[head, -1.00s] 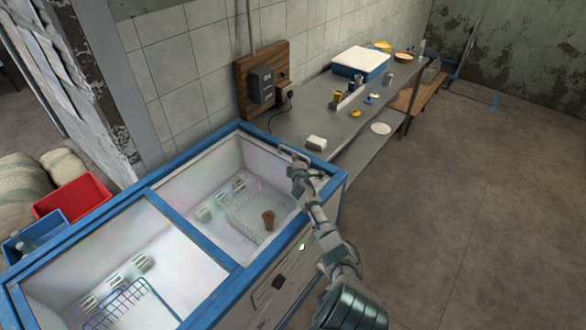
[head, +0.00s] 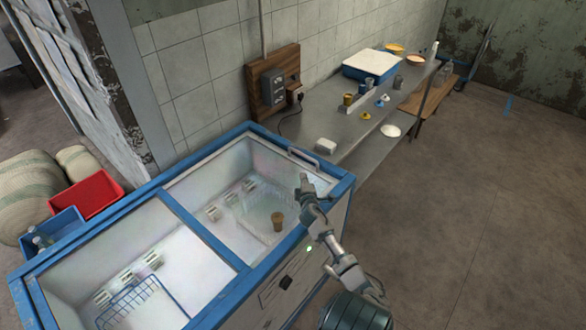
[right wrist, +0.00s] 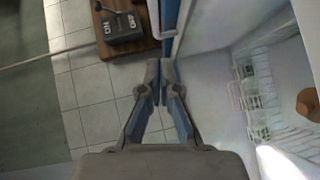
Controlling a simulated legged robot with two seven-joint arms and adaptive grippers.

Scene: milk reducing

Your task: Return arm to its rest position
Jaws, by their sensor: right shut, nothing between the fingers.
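My right gripper (head: 304,184) is over the right end of the chest freezer (head: 238,263), short of the metal handle (head: 303,158) at its far right corner. A gap shows between the fingers and the handle. In the right wrist view the fingertips of the gripper (right wrist: 160,72) are together with nothing between them. The white freezer interior is to their right and the tiled wall to their left. My right arm comes in from the bottom right. My left gripper is not in view.
A brown cup (head: 277,221) and a blue wire basket (head: 135,304) are inside the freezer. A metal counter (head: 352,138) with several small items and a blue-and-white box (head: 371,66) runs along the wall. A red crate (head: 87,193) stands left. Floor at right is clear.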

